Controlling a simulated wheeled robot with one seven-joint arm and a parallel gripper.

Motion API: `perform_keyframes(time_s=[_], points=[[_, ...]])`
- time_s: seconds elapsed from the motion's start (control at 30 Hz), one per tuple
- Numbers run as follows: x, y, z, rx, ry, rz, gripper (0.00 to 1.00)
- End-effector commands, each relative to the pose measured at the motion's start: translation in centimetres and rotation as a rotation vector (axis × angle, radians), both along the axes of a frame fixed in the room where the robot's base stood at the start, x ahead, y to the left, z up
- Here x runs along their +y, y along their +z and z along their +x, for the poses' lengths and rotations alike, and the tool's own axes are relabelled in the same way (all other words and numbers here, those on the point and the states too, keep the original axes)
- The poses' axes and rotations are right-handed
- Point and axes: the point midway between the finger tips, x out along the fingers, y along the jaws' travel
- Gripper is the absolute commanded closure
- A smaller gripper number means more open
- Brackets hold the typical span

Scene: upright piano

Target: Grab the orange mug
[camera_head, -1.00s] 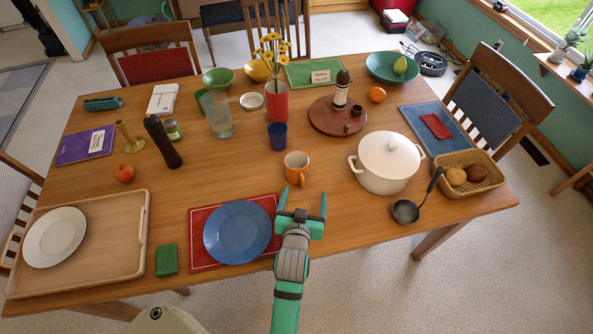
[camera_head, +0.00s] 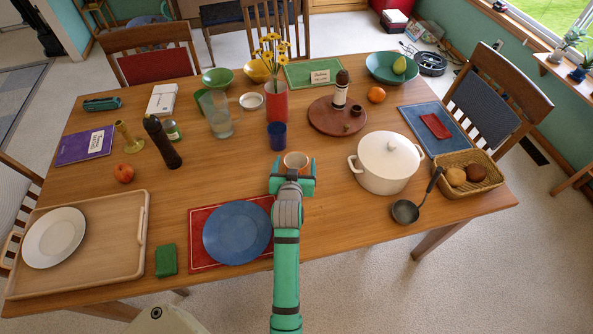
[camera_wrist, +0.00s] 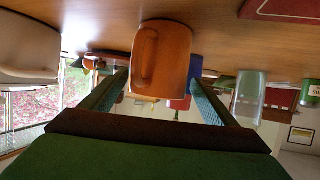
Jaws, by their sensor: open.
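The orange mug (camera_head: 296,160) stands upright on the wooden table, and in the head view my gripper (camera_head: 292,172) hides most of it apart from its rim. In the wrist view, which is upside down, the mug (camera_wrist: 161,55) is between my two fingers (camera_wrist: 155,85), with its handle facing the camera. My gripper is open, with one finger on each side of the mug. I cannot tell whether either finger touches it.
A dark blue cup (camera_head: 277,136) stands just behind the mug. A white lidded pot (camera_head: 386,162) stands to the right, with a ladle (camera_head: 407,211) near it. A blue plate (camera_head: 237,232) on a red mat (camera_head: 199,262) lies at the front left.

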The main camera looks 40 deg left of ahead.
Motion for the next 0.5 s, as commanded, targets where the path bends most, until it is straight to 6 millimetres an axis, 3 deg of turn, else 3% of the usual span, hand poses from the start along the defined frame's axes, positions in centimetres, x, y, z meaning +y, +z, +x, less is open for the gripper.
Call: perform_keyframes(time_s=[0.23, 0.5], points=[[1.5, -1.2, 2.8, 0.0, -0.001, 0.0, 0.19], [1.9, -1.5, 3.3, 0.0, 0.001, 0.0, 0.19]])
